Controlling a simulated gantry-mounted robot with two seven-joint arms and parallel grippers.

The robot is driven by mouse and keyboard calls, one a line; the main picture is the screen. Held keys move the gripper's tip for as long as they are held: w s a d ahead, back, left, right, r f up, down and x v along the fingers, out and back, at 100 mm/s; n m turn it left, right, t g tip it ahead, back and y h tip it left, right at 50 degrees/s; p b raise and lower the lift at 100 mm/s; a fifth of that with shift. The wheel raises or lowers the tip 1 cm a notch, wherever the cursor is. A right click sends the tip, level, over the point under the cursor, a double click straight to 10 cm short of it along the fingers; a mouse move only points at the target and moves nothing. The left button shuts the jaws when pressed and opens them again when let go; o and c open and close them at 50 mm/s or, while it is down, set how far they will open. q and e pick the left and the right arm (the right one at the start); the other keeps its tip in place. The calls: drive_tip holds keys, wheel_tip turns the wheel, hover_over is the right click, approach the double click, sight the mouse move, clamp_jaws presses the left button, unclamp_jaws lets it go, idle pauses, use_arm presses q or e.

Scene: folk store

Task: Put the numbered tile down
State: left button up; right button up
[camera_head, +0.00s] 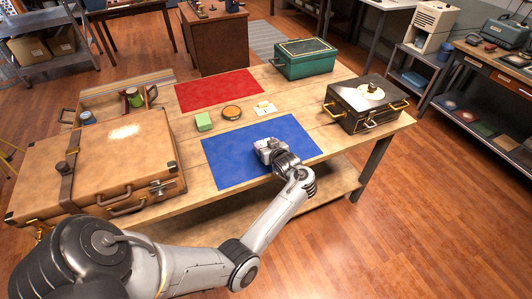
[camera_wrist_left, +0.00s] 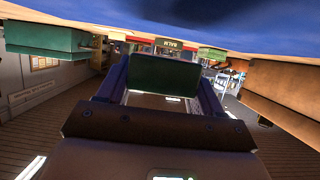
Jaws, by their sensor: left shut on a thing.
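My left gripper (camera_head: 268,150) is low over the blue mat (camera_head: 232,158), right of the mat's middle. It also shows in the left wrist view (camera_wrist_left: 160,82), where its two fingers are shut on a green-faced block, the tile (camera_wrist_left: 162,75). No number shows on the visible face. In the head view the gripper hides the tile. I cannot tell whether the tile touches the mat. My right gripper is not in view.
A green block (camera_head: 203,121), a round tin (camera_head: 232,113) and small pale pieces (camera_head: 264,108) lie behind the blue mat. A red mat (camera_head: 220,90) is farther back. A tan suitcase (camera_head: 95,165) stands left; black (camera_head: 366,103) and green (camera_head: 304,58) cases stand right.

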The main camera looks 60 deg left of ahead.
use_arm(q)
drive_tip(key=shift+f+b, duration=0.5)
drive_tip(key=shift+f, duration=1.35)
drive_tip(key=shift+f, duration=0.1)
drive_tip(key=o, duration=1.2)
drive_tip(key=shift+f, duration=0.1)
drive_tip(key=shift+c, duration=0.2)
